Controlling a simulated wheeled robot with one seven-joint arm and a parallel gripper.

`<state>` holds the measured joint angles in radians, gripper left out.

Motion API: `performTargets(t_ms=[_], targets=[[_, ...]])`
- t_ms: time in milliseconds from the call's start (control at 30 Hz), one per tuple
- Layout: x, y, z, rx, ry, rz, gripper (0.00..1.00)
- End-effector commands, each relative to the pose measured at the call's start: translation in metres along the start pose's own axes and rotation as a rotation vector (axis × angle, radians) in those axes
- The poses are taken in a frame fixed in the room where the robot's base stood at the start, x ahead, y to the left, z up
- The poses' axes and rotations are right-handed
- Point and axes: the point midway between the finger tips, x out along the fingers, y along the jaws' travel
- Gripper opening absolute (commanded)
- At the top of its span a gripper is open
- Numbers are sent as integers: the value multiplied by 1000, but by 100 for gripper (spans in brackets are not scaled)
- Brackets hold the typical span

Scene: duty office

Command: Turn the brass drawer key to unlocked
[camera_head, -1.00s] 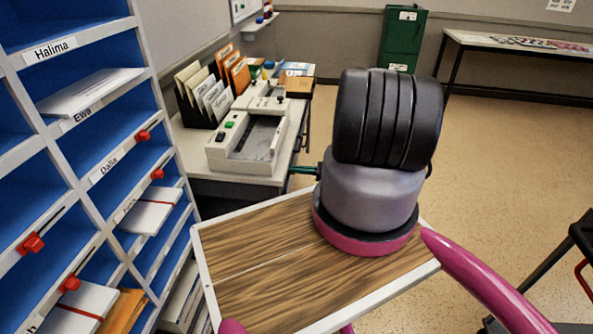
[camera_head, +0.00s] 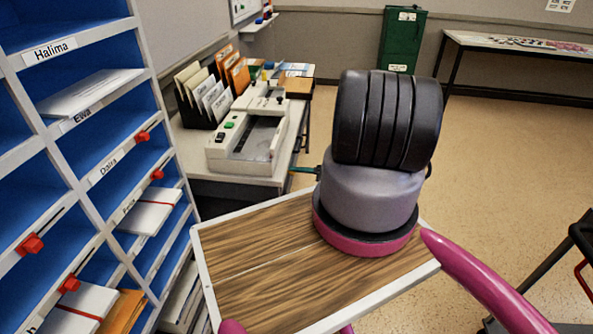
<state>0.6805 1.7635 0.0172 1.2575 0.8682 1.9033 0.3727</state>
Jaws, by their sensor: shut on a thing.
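The desk (camera_head: 240,190) stands beyond my arm, against the left part of the back wall. My gripper (camera_head: 296,169) shows only as a small teal piece to the left of my large black and grey arm link. It points left at the front right edge of the desk, just below the desktop. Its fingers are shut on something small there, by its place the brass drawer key. The key itself and its lock are too small or hidden to make out, so I cannot tell which way the key is turned.
A blue pigeonhole rack (camera_head: 140,75) with red sliders fills the left. A grey machine (camera_head: 245,140) and a letter sorter (camera_head: 215,95) stand on the desk. A green cabinet (camera_head: 403,40) and a table (camera_head: 520,43) are at the back. The floor at right is mostly clear.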

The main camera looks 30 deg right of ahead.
Motion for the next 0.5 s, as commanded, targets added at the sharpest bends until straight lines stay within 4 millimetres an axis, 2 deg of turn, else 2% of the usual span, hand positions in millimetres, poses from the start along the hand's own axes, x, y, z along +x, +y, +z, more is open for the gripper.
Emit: performTargets(t_ms=[500], targets=[[0, -6, -1, 465, 1, -1, 0]])
